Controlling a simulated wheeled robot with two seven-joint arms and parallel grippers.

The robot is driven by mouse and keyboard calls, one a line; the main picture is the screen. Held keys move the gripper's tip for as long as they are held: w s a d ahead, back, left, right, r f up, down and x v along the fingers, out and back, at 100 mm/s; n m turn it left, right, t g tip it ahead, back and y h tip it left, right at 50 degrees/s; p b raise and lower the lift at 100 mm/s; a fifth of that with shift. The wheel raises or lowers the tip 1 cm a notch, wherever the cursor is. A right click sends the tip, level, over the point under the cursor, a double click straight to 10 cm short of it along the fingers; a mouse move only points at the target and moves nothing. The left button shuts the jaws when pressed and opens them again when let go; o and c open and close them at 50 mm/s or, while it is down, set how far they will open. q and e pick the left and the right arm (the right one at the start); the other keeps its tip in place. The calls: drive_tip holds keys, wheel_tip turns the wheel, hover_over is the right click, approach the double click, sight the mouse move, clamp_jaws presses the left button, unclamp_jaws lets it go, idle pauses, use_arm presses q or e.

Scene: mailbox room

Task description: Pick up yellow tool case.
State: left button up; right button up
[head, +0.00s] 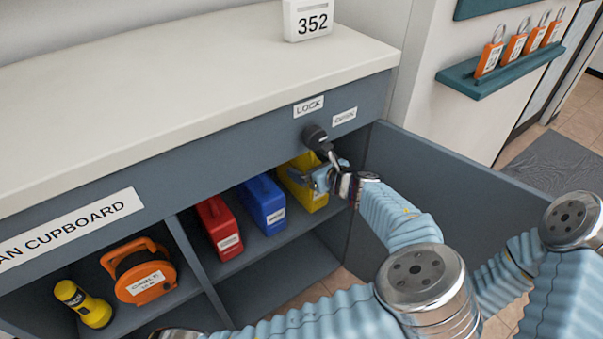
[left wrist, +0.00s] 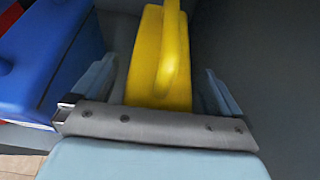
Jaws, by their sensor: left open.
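The yellow tool case (head: 312,201) stands upright on the cupboard's shelf, at the right end of the row of cases. My left gripper (head: 312,180) is at its upper front and covers part of it. In the left wrist view the yellow case (left wrist: 160,75), with its raised handle, lies between the two spread fingers of my left gripper (left wrist: 158,90). The fingers are open, one on each side, with a gap visible to the right finger. The lower part of the case is hidden behind the gripper's palm.
A blue case (head: 263,205) stands close left of the yellow one, then a red case (head: 219,228). An orange cable reel (head: 140,272) and a yellow flashlight (head: 82,303) are farther left. A dark knob (head: 316,137) sits above; the open door (head: 455,185) is at right.

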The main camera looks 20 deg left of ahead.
use_arm(q)
drive_tip(key=shift+w+a, duration=0.1)
drive_tip(key=shift+a, duration=0.05)
drive_tip(key=shift+c, duration=0.2)
clamp_jaws()
idle(0.3)
